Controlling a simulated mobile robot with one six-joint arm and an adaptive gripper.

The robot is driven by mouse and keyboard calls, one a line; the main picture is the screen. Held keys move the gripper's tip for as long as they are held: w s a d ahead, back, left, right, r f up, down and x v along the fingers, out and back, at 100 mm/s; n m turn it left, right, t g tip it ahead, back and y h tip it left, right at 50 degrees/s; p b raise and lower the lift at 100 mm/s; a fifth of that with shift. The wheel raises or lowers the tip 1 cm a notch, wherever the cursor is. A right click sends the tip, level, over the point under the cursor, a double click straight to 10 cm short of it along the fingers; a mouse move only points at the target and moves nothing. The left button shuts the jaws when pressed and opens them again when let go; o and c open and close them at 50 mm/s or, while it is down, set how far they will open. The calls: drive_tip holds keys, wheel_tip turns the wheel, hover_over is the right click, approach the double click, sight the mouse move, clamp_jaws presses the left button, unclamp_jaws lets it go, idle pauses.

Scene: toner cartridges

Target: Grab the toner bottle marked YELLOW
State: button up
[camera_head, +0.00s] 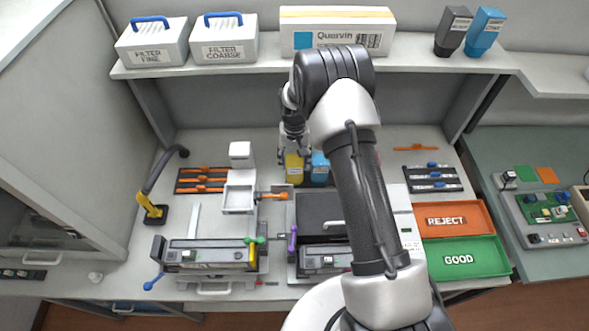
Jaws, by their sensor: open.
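A yellow bottle (294,168) stands upright at the back middle of the workbench; its label is too small to read. A blue bottle (319,171) stands close on its right. My gripper (295,150) is above the yellow bottle, pointing down, with its fingers open near the bottle's top. I cannot tell whether the fingers touch it. My arm hides the area just right of the blue bottle.
A dark and a blue bottle (484,32) stand on the upper shelf (430,52), beside a long white box (337,30). A white block (241,152) is left of the yellow bottle. Red (452,218) and green (465,258) trays lie at right.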

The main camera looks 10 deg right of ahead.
drive_tip(key=shift+f, duration=0.2)
drive_tip(key=shift+c, duration=0.4)
drive_tip(key=c, duration=1.1)
